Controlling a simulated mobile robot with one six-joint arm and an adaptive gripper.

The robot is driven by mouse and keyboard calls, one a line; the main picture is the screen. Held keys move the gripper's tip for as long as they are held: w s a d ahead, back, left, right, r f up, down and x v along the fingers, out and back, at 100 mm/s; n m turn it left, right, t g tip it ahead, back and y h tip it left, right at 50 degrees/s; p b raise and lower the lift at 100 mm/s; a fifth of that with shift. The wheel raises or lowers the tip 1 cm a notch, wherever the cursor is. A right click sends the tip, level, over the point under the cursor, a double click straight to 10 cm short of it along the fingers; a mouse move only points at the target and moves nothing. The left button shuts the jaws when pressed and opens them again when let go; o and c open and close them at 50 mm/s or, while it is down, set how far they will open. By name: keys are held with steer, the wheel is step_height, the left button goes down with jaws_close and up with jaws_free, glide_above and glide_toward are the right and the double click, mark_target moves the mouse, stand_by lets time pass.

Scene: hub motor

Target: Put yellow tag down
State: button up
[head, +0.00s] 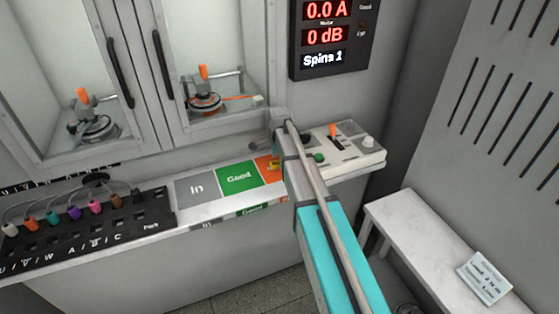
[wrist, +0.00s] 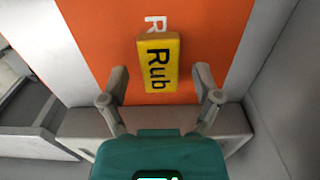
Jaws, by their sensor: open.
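My gripper (wrist: 162,78) is open, with one finger on each side of the tag's near part and a gap visible at both sides. In the head view the tag (head: 274,166) is a small yellow patch on the orange area, mostly hidden by my arm.
The green "Good" area (head: 239,178) and grey "In" area (head: 197,187) lie left of the orange one. A black socket panel (head: 90,225) with several plugs is further left. A control box (head: 350,150) stands right. Two glass-fronted cabinets are behind.

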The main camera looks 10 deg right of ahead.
mark_target(278, 163)
step_height(278, 163, up, 12)
steer(key=p, duration=1.1)
stand_by(0.7)
steer(key=s+n, duration=1.5)
steer(key=s, duration=0.9)
steer(key=shift+s+d+n, duration=0.15)
steer(key=shift+d+n, duration=0.15)
steer(key=shift+n, duration=0.1)
steer(key=c, duration=0.3)
steer(key=shift+c, duration=0.2)
